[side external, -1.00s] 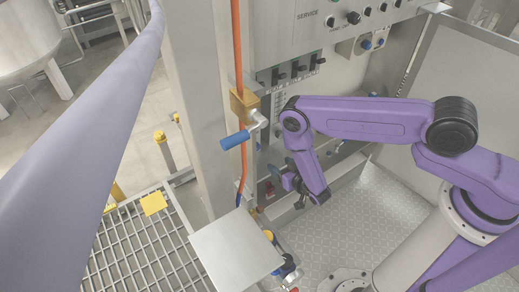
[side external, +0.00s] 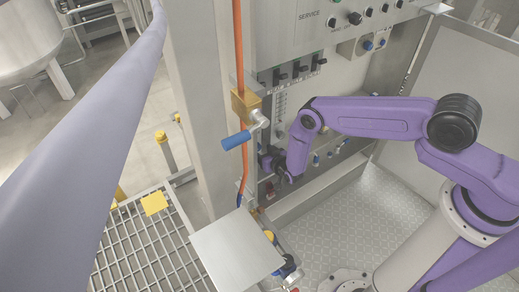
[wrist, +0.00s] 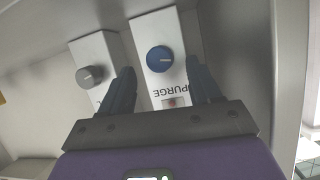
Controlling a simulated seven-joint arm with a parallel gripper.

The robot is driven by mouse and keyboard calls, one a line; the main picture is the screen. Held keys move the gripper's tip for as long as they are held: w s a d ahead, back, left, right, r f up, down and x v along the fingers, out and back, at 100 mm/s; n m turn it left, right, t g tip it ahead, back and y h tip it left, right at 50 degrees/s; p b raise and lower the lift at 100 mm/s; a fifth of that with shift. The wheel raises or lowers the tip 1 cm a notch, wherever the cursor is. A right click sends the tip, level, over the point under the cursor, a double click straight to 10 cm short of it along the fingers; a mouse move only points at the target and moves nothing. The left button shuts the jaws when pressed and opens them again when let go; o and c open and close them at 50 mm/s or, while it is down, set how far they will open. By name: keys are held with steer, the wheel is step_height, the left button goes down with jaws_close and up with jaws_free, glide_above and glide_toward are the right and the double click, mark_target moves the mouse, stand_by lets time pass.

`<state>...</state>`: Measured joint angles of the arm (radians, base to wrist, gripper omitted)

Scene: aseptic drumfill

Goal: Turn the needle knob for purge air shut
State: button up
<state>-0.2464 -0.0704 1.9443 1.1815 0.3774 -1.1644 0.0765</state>
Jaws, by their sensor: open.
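The needle knob for purge air is the blue round knob (wrist: 159,59) with a white pointer line. It sits on a white block (wrist: 147,30) marked "PURGE", upside down in the wrist view. My gripper (wrist: 157,75) is open, with one dark finger to each side of the block's lower part. The fingertips look near the knob's level in the picture, with gaps to it on both sides; I cannot tell the depth left between them. In the side external view my gripper (side external: 268,164) is at the panel's lower left, and the purge knob cannot be made out there.
A grey knob (wrist: 90,75) on a second white block (wrist: 99,52) stands just left of the purge block in the wrist view. A metal wall edge (wrist: 285,80) runs along the right. A blue-handled valve (side external: 235,140) and orange hose (side external: 238,50) are left of the arm.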

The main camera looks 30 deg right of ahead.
mark_target(260, 149)
steer(key=shift+x, duration=1.6)
steer(key=c, duration=1)
